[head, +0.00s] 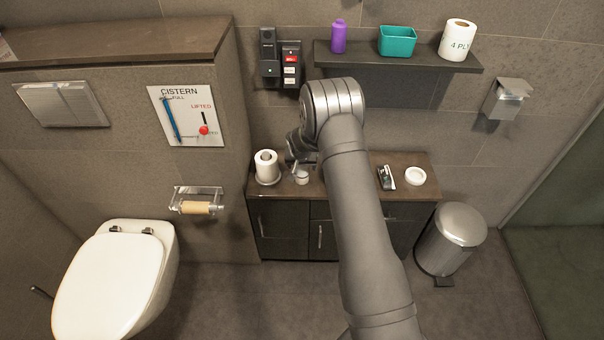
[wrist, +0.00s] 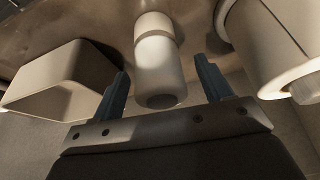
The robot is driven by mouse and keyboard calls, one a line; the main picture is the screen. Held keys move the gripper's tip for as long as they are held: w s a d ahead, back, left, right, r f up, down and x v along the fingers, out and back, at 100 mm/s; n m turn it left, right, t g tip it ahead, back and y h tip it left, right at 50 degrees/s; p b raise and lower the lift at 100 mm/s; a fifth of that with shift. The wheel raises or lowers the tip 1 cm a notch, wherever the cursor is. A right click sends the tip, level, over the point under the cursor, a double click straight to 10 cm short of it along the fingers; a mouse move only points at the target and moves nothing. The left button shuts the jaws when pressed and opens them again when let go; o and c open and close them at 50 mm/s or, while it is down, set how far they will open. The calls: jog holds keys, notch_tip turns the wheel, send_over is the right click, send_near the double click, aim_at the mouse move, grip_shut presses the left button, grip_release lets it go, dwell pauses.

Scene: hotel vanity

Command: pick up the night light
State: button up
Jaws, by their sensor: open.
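A small white, rounded cylinder, likely the night light (wrist: 160,70), stands on the vanity top in the middle of the wrist view. It has a darker end facing the camera. In the head view a small white thing, likely the same night light (head: 301,178), shows just below my gripper (head: 298,161). In the wrist view my gripper (wrist: 164,75) is open, with one dark finger on each side of the cylinder. A gap shows between each finger and it. I cannot tell how deep it sits between the fingers.
A toilet roll on a holder (head: 266,166) stands close left of the night light; it is large at the right of the wrist view (wrist: 275,45). A cream, open box-like thing (wrist: 62,75) is on the other side. A dark item (head: 386,178) and white dish (head: 415,176) lie further right.

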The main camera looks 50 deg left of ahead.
jog(key=shift+w+f, duration=0.1)
jog(key=shift+f, duration=0.2)
jog(key=shift+c, duration=0.2)
jog(key=shift+a, duration=0.1)
jog(key=c, duration=1.2)
jog(key=shift+r, duration=0.2)
